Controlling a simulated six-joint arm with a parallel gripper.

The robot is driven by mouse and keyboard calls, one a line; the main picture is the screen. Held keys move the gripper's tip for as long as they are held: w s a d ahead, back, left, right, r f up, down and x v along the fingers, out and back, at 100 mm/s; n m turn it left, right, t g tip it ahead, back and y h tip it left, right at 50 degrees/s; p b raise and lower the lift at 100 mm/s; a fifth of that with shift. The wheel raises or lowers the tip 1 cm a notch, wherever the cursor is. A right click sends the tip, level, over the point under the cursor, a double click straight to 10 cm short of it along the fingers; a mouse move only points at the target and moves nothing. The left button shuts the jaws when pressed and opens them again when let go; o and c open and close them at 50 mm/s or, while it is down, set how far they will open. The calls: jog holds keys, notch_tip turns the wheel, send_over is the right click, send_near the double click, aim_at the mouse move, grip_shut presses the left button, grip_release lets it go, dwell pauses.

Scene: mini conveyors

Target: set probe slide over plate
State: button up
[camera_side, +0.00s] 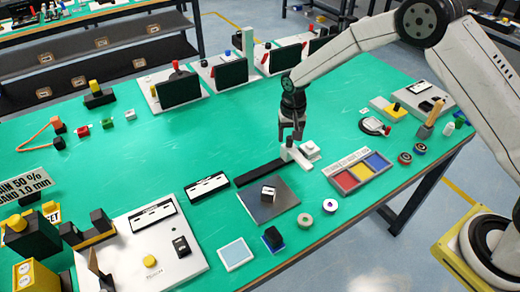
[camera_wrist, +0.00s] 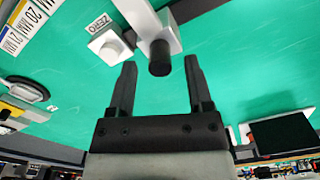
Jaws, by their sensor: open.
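The probe slide is a white carriage (camera_side: 297,156) at the right end of a black rail (camera_side: 258,173). A dark round knob (camera_wrist: 160,60) stands on the carriage. My gripper (camera_side: 290,137) is open and empty just above the carriage, pointing down. In the wrist view the knob lies in the gap between my two fingertips, with space on both sides; its depth relative to them is hard to tell. The dark grey plate (camera_side: 284,206) lies in front of the rail and bears a small block (camera_side: 268,193) with a light top. The carriage stands beside the plate, not over it.
A white button (camera_wrist: 107,45) labelled ZERO sits close beside the carriage. A tray of red, yellow and blue sections (camera_side: 358,172) lies to the right. A white-and-black panel (camera_side: 206,187) is left of the rail.

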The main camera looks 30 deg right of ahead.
jog(key=shift+f, duration=0.85)
grip_shut()
dwell(0.9)
